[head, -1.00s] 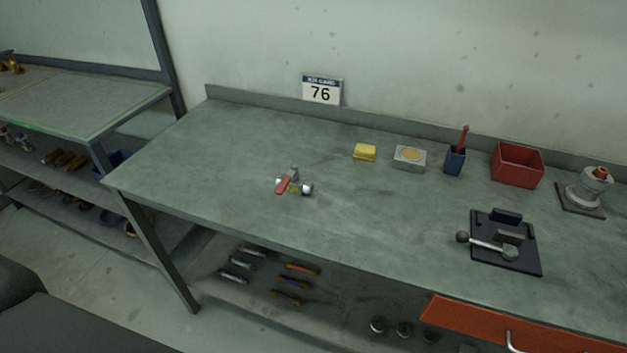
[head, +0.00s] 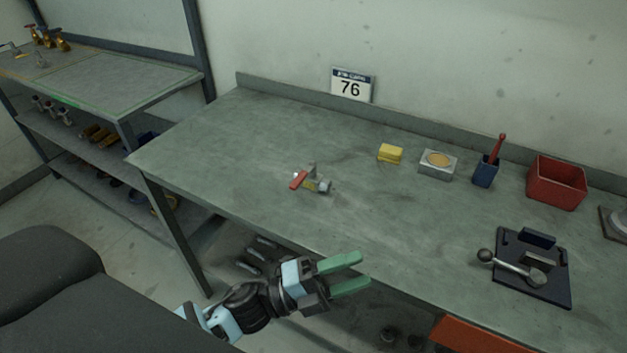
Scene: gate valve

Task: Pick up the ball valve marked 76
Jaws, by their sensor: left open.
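The ball valve (head: 318,184) lies on the grey workbench (head: 230,150), left of its middle. It has a red lever handle (head: 299,180) pointing left and a metal body. The sign marked 76 (head: 351,86) stands at the back of the bench, behind the valve. My left gripper (head: 345,275) is open and empty, with green fingers pointing right. In the picture it is below the valve, by the bench's front edge, and apart from it. My right gripper is not in view.
A yellow block (head: 390,153), a grey box (head: 437,164), a blue holder (head: 485,171) and a red bin (head: 556,183) stand along the back. A black plate (head: 530,266) with a metal-ended tool is at right. The bench around the valve is clear.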

